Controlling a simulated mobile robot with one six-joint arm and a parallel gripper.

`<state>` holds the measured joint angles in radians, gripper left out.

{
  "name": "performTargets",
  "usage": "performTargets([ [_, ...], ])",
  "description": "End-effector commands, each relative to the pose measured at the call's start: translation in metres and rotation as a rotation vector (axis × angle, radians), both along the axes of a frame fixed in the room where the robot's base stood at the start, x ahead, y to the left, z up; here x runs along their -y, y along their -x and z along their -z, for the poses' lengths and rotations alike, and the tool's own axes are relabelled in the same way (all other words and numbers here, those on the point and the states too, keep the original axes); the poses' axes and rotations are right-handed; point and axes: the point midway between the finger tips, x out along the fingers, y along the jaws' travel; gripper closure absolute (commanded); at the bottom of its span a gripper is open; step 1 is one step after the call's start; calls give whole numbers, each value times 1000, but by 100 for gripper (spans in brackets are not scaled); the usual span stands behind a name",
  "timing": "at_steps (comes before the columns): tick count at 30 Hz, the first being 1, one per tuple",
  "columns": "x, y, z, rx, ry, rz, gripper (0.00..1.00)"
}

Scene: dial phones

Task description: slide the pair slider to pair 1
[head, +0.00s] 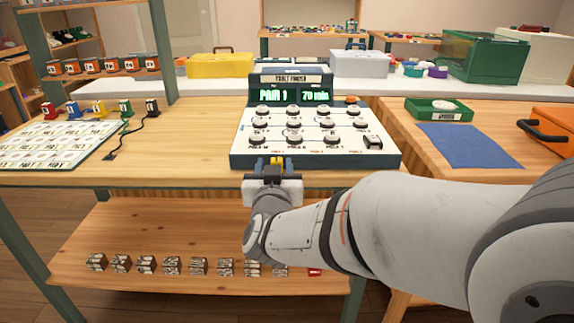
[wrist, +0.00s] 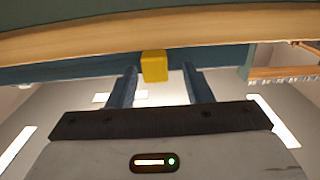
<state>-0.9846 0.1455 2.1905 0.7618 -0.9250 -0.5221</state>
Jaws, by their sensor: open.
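A dark teal console (head: 388,155) with a white sloped top carrying several round knobs stands at the bench's front edge. Its green display (head: 293,95) reads "PAIR 1" and "70 min". A small yellow block (head: 277,160), likely the pair slider, sits at the console's front. In the wrist view the yellow block (wrist: 154,66) lies between my two blue fingertips, nearer the left finger, with a visible gap on the right. My gripper (head: 269,168) is open at the console's front edge. Contact between finger and block cannot be told. Any slider scale is hidden.
A board of labelled cards (head: 50,143) and several coloured plugs lie left on the bench (head: 190,150). A green tray (head: 440,108) and blue mat (head: 470,145) lie on the right bench. Several small blocks stand on the lower shelf (head: 150,230) below my arm.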

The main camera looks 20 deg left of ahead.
Motion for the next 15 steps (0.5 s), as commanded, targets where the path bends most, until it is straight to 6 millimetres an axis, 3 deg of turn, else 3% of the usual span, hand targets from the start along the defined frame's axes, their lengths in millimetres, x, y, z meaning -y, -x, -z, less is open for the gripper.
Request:
performTargets([
  [7,4,7,-2,0,-1,1,55],
  [15,21,49,-3,0,1,-2,55],
])
